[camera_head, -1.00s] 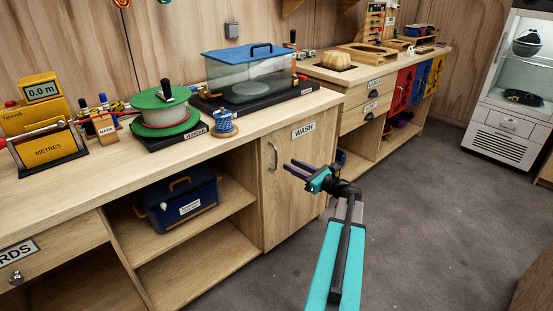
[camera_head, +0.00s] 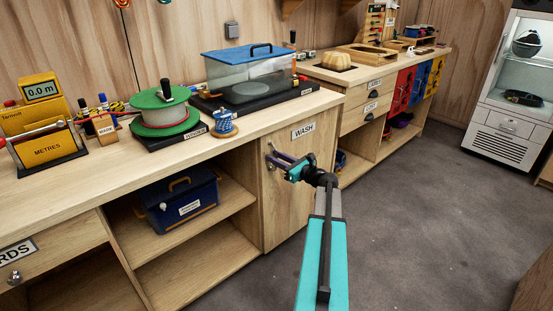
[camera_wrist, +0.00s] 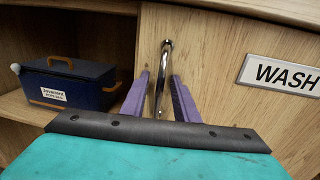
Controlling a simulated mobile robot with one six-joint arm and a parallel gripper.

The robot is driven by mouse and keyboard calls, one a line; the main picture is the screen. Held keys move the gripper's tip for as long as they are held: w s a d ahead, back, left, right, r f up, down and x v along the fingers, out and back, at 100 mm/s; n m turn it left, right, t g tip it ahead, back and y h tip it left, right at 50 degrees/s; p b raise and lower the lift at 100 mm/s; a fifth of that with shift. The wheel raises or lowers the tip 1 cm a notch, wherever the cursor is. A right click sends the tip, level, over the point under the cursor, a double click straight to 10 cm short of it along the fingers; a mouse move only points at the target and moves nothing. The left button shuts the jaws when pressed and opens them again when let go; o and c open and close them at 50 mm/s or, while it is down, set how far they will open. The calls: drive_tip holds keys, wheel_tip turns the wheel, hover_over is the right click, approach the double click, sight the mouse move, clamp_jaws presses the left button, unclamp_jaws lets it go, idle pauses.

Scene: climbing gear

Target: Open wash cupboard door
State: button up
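The wash cupboard door (camera_head: 291,203) is a pale wooden panel under the worktop, and it looks shut. Its WASH label (camera_head: 303,130) also shows in the wrist view (camera_wrist: 284,75). The metal bar handle (camera_wrist: 162,78) stands upright near the door's left edge. My gripper (camera_head: 276,158) is at the handle. In the wrist view its two purple fingers (camera_wrist: 159,95) stand apart, one on each side of the handle, with gaps visible between fingers and bar. In the head view the fingers partly hide the handle.
A blue box (camera_head: 182,200) sits on the open shelf left of the door. A clear tank with a blue lid (camera_head: 249,75) and a green-topped reel (camera_head: 164,110) stand on the worktop (camera_head: 95,170) above. The grey floor (camera_head: 410,225) in front is clear.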

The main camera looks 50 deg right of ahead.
clamp_jaws()
idle(1.4)
